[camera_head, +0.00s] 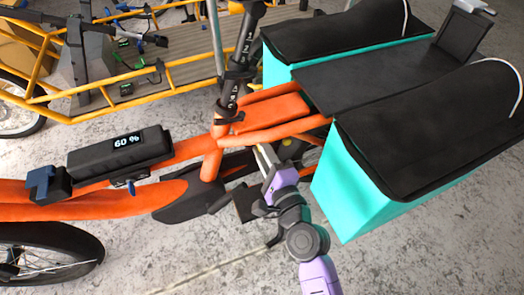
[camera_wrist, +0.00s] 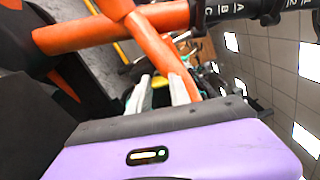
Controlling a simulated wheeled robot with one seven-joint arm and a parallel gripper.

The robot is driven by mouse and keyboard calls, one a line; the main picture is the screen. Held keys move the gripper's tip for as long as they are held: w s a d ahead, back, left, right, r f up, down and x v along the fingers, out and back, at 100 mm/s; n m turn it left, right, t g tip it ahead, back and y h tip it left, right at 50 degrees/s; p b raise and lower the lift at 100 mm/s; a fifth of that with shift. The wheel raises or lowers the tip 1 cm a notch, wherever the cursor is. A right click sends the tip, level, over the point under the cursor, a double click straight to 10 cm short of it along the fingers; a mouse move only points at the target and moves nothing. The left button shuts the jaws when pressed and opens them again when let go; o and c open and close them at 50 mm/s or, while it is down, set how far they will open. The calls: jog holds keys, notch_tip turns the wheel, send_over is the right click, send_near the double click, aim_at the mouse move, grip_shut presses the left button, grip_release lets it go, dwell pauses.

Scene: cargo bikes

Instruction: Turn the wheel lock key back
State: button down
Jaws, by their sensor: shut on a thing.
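The orange cargo bike (camera_head: 205,160) stands across the head view. My gripper (camera_head: 268,158) reaches in beside the frame below the seat post, at the rear wheel area. In the wrist view, my gripper (camera_wrist: 160,90) has its two pale fingers close together on a small yellow piece (camera_wrist: 160,81), which looks like the wheel lock key. The fingers hide most of it, and its turn angle cannot be told. The wheel lock body is mostly hidden behind the frame and fingers.
A black battery (camera_head: 120,149) reading 60 % sits on the frame, with a small blue piece (camera_head: 131,187) under it. Turquoise and black panniers (camera_head: 345,190) stand close right of my gripper. A yellow cargo bike (camera_head: 160,83) is behind. Bare floor lies in front.

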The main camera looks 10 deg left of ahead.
jog(key=shift+f+n+b, duration=0.1)
jog(key=shift+n+b, duration=0.3)
jog(key=shift+n, duration=1.2)
jog(key=c, duration=1.2)
grip_release()
jog(key=shift+s, duration=0.1)
jog(key=v, duration=0.7)
jog(key=shift+s+d, duration=0.25)
jog(key=shift+s, duration=0.05)
